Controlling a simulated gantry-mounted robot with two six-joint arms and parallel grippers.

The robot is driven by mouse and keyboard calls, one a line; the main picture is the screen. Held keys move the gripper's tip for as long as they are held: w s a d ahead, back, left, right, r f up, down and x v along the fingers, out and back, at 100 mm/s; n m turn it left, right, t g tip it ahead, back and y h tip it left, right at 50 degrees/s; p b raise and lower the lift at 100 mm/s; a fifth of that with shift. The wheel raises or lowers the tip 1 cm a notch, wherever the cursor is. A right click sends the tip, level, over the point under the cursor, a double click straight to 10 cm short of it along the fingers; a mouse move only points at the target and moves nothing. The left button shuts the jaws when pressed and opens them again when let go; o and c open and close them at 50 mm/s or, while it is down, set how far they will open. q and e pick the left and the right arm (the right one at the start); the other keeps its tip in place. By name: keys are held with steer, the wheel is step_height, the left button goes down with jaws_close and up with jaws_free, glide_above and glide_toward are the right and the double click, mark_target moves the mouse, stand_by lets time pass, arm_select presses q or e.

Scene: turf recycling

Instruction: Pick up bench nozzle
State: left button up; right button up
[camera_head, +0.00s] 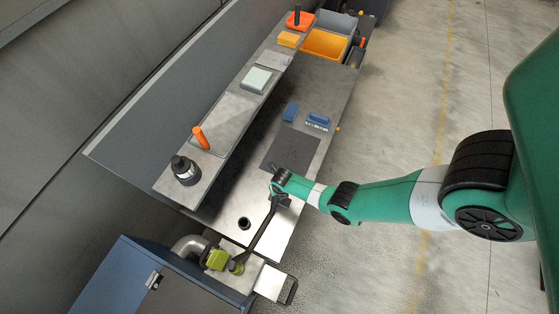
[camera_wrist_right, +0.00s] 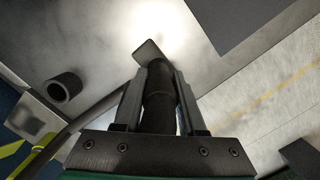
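The bench nozzle (camera_wrist_right: 158,108) is a dark cylinder with a flat grey tip (camera_wrist_right: 149,50). It lies between the two fingers of my right gripper (camera_wrist_right: 160,80), which look closed against its sides near their tips. In the head view my right gripper (camera_head: 279,196) is over the near part of the metal bench, at the end of a dark hose (camera_head: 258,230). The hose runs down to a green fitting (camera_head: 236,266). The nozzle is mostly hidden by the gripper in the head view. Whether it touches the bench cannot be told. My left gripper is not in view.
A black ring-shaped holder (camera_head: 244,223) stands on the bench left of the hose, and a dark mat (camera_head: 291,148) lies beyond the gripper. Blue blocks (camera_head: 317,121) sit farther back.

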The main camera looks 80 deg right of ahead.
jaws_close()
stand_by(0.9)
